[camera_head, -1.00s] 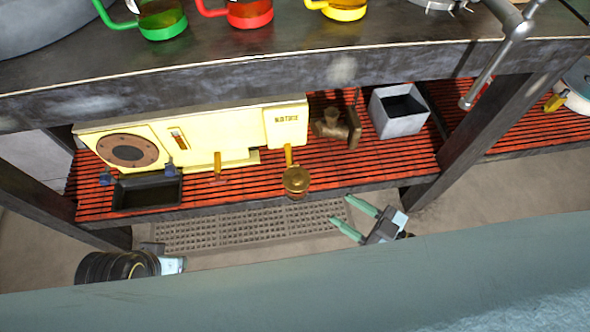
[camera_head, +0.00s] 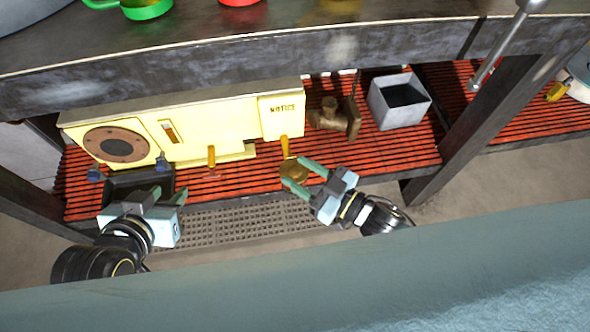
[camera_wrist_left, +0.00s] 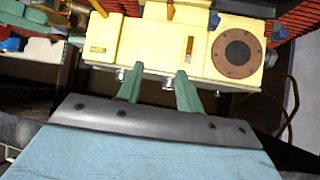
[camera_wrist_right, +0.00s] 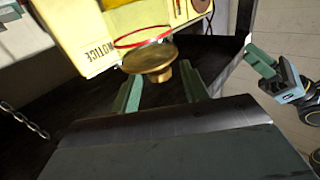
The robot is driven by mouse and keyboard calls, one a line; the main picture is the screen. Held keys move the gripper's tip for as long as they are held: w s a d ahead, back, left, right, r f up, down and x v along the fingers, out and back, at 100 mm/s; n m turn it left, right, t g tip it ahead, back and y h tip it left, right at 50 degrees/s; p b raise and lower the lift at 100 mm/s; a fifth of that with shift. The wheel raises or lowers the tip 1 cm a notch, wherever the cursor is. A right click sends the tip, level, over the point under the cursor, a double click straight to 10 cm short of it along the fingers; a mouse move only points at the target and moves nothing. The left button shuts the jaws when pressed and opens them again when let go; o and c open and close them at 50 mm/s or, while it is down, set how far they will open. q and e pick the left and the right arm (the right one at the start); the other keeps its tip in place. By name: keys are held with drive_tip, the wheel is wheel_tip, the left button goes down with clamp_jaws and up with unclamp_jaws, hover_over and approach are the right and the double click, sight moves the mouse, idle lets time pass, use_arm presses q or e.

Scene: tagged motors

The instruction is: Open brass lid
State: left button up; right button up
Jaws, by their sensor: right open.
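The round brass lid (camera_head: 294,170) is at the front of the yellow machine, beneath an orange lever. In the right wrist view the brass lid (camera_wrist_right: 148,57) is a flat disc on a narrower brass neck, with a red ring just behind it. My right gripper (camera_head: 295,172) is open, its green fingers on either side of the lid; I cannot tell whether they touch it. My left gripper (camera_head: 157,194) is open and empty in front of the black tray; its fingers (camera_wrist_left: 158,90) stand apart in the left wrist view.
The yellow machine (camera_head: 215,130) stands on a red slatted shelf (camera_head: 395,165) under a dark worktop. A brass valve (camera_head: 336,118) and a grey open box (camera_head: 400,102) stand to its right. A black tray (camera_head: 125,183) is at the left. Dark posts bound the shelf.

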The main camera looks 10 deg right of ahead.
use_arm(q)
drive_tip(key=shift+w+d+r+t, duration=0.35)
drive_tip(key=shift+w+r+t, duration=0.35)
drive_tip(key=shift+r, duration=0.1)
use_arm(e)
drive_tip(key=shift+x, duration=0.85)
clamp_jaws()
